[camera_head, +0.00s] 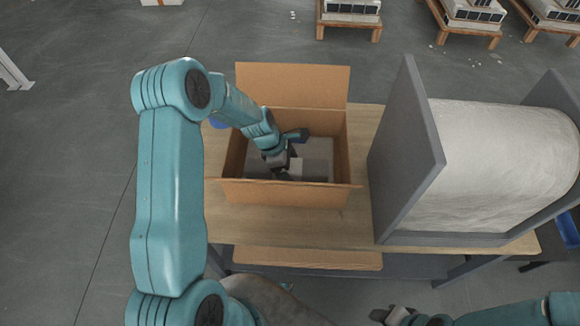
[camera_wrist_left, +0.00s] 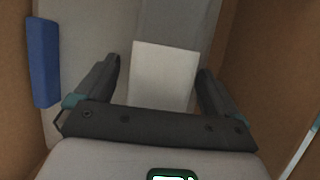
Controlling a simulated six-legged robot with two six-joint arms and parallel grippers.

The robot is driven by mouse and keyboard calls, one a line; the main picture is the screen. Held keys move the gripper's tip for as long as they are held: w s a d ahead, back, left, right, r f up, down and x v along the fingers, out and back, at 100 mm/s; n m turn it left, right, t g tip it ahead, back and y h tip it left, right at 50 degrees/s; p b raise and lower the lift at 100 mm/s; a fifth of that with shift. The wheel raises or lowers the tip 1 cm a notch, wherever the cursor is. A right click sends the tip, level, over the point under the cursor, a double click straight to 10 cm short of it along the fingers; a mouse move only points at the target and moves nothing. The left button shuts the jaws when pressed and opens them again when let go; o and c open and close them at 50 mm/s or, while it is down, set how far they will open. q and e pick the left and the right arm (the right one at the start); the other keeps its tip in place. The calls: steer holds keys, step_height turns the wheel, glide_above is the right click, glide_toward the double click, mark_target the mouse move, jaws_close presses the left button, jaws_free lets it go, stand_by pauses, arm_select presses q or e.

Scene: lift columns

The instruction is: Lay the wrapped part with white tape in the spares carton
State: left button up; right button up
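The spares carton (camera_head: 290,194) stands open on a wooden table with its flaps spread. My left arm reaches down into it, and my left gripper (camera_head: 291,157) is inside. The wrapped part with white tape (camera_head: 316,168) is a grey block low in the carton. Its white band (camera_wrist_left: 163,75) lies between the left gripper's fingers (camera_wrist_left: 158,85) in the left wrist view. The fingers stand apart, with a visible gap at the left side of the band. My right gripper (camera_head: 393,314) is at the bottom edge of the head view, away from the carton; its finger opening is unclear.
A blue piece (camera_wrist_left: 42,62) shows at the carton's left side in the wrist view. A grey stand with a large white roll (camera_head: 490,165) occupies the right of the table (camera_head: 300,232). Pallets with white goods (camera_head: 348,22) stand on the floor behind.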

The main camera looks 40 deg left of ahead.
arm_select(q)
steer(key=shift+r, duration=0.25)
steer(key=p+v, duration=0.1)
steer(key=v, duration=1.1)
steer(key=shift+r, duration=0.35)
